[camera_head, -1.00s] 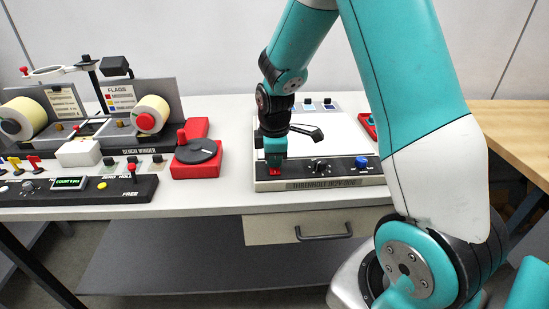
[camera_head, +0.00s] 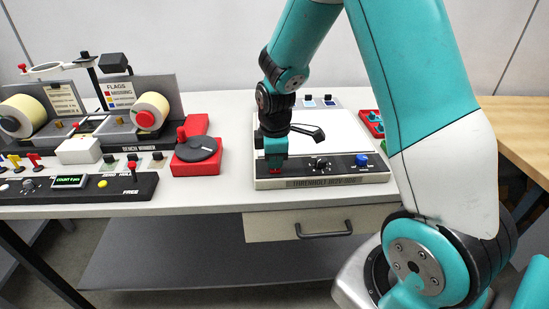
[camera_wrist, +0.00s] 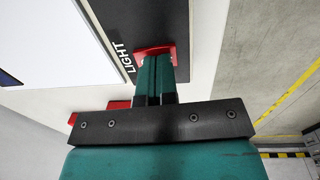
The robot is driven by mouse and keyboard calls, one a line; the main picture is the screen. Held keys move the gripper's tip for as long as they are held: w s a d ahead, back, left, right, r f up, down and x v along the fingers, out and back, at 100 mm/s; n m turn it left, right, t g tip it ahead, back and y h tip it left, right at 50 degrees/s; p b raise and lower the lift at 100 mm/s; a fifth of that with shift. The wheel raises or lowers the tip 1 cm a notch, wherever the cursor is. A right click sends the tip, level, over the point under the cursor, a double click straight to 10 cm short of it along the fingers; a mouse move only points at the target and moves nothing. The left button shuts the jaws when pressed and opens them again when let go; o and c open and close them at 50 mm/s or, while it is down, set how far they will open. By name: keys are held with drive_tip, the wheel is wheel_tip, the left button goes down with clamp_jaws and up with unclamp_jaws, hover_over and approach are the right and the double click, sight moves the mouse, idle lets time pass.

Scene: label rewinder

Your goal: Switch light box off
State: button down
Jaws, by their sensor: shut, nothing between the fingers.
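The light box (camera_head: 340,140) stands on the right half of the bench, with a white top panel and a dark control strip along its front. The red light switch (camera_head: 276,171) sits at the left end of that strip, mostly hidden by my gripper. In the wrist view the red switch (camera_wrist: 168,50) is beside the word LIGHT. My gripper (camera_head: 275,165) points down over it, fingers shut and empty. In the wrist view my fingertips (camera_wrist: 154,62) lie over the red switch and appear to touch it. I cannot tell whether the switch is pressed.
A black knob (camera_head: 320,163) and a blue knob (camera_head: 362,160) are further right on the strip. A red base with a dark disc (camera_head: 196,150) stands to the left. The rewinder (camera_head: 110,125) fills the bench's left side. A drawer (camera_head: 320,222) is below.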

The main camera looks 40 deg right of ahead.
sight(276, 170)
drive_tip(key=shift+r, duration=0.15)
drive_tip(key=shift+r+p, duration=0.35)
drive_tip(key=shift+p, duration=0.1)
wheel_tip(276, 170, up, 13)
drive_tip(key=s+p, duration=0.1)
drive_tip(key=shift+s+a+p, duration=0.25)
drive_tip(key=shift+a+p, duration=0.05)
drive_tip(key=shift+a, duration=0.15)
drive_tip(key=shift+w+d+b, duration=0.3)
drive_tip(key=shift+w+b, duration=0.35)
drive_tip(key=shift+b, duration=0.45)
drive_tip(key=shift+f, duration=0.1)
